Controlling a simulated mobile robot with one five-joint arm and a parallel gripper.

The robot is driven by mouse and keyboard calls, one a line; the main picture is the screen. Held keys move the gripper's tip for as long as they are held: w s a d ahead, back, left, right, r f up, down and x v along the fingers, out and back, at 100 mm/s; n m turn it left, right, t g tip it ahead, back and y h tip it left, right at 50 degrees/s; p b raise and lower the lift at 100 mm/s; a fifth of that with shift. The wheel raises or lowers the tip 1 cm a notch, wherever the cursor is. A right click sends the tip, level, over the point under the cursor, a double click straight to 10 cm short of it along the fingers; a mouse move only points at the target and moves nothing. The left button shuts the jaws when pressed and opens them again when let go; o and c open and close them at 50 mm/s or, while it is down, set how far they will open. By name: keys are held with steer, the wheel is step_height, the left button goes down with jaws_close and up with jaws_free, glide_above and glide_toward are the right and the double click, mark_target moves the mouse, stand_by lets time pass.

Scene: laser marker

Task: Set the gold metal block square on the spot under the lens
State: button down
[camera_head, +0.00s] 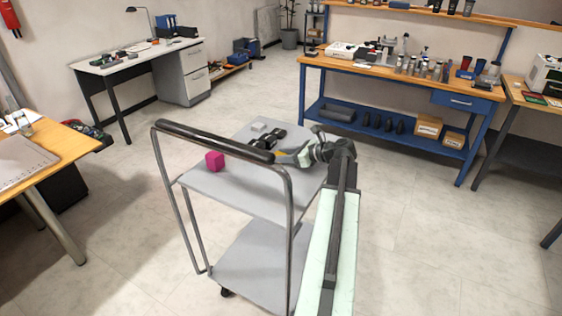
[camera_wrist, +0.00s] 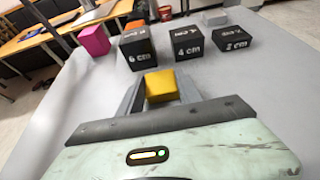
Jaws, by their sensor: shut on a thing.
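The gold metal block (camera_wrist: 161,86) sits between the fingers of my gripper (camera_wrist: 160,92) in the wrist view, with the fingers shut on it. In the head view my gripper (camera_head: 284,157) is low over the top shelf of the grey cart. I cannot tell whether the block touches the shelf. A white machine (camera_head: 546,78) stands at the far right edge on a wooden bench; it is cut off by the picture. I cannot make out a lens or the spot under one.
The cart's top shelf (camera_head: 232,192) holds a magenta cube (camera_wrist: 93,40), black blocks marked 6 cm (camera_wrist: 137,50), 4 cm (camera_wrist: 187,48) and 2 cm (camera_wrist: 231,42), and a pale grey block (camera_wrist: 213,18). A blue workbench (camera_head: 400,78) stands behind. Open floor (camera_head: 410,240) lies right of the cart.

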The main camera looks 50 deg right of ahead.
steer(key=shift+w+a+r, duration=0.1)
steer(key=shift+a, duration=0.05)
steer(key=c, duration=0.8)
jaws_free()
steer(key=shift+r+p, duration=0.15)
steer(key=shift+p, duration=0.15)
steer(key=p+v, duration=0.4)
steer(key=v, duration=0.6)
steer(key=shift+s+r, duration=0.15)
steer(key=shift+s, duration=0.2)
steer(key=shift+s+d+r, duration=0.1)
steer(key=shift+s+d, duration=0.15)
steer(key=shift+s, duration=0.3)
